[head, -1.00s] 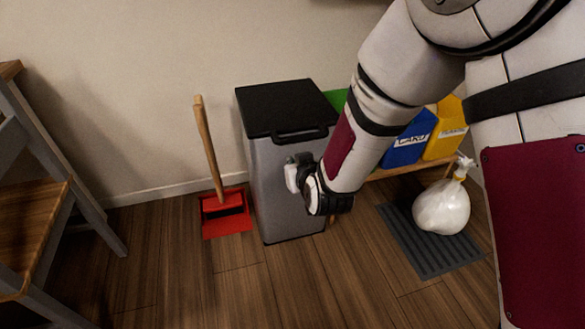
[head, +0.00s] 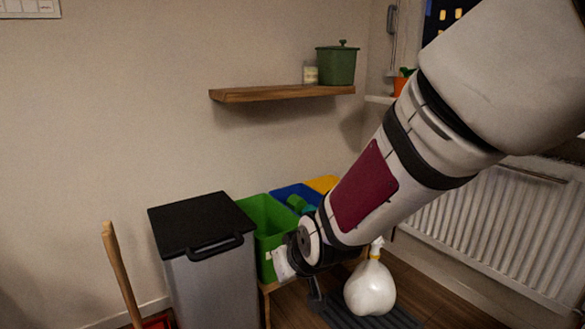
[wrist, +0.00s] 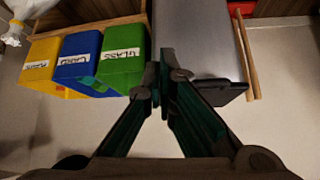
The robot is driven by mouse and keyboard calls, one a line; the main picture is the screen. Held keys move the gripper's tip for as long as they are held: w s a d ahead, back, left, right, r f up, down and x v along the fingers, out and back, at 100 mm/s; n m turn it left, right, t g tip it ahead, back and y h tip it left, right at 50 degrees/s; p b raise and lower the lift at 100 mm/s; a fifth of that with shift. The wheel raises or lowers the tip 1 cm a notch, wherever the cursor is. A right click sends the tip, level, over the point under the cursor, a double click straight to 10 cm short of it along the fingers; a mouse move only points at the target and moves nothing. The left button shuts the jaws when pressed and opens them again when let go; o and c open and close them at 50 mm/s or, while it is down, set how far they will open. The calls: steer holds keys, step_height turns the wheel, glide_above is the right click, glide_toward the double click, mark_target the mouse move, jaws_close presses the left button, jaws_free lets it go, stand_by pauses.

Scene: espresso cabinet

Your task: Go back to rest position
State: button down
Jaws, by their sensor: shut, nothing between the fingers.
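My gripper (head: 317,298) hangs at the end of my arm in the head view, in front of the sorting bins and right of the grey trash can. The wrist view shows my gripper (wrist: 161,78) with both fingertips together and nothing held. Its fingers overlap the grey trash can (wrist: 195,40) in that view, apparently with space between. My wrist partly hides the bins in the head view.
The trash can's black lid (head: 200,222) is closed. Green (head: 262,222), blue (head: 290,192) and yellow (head: 323,184) bins stand beside it. A tied white bag (head: 370,288) sits on a dark mat. A wooden shelf (head: 280,93) and radiator (head: 500,235) line the walls.

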steer(key=s+d+r+m+g+h, duration=0.2)
steer(key=s+d+r, duration=0.4)
steer(key=s+d, duration=0.3)
steer(key=s+d+r+m+g, duration=0.15)
steer(key=s+d, duration=0.25)
steer(key=s, duration=0.5)
steer(key=s+d+r+m+g+h, duration=0.15)
steer(key=s+d, duration=0.25)
steer(key=s, duration=0.4)
steer(key=s+d+r+g, duration=0.15)
steer(key=s+d, duration=0.25)
steer(key=s, duration=0.5)
step_height(320, 180, up, 39)
steer(key=t+p, duration=0.3)
steer(key=p, duration=3.6)
steer(key=shift+w+r+t, duration=0.2)
steer(key=shift+w+t, duration=0.15)
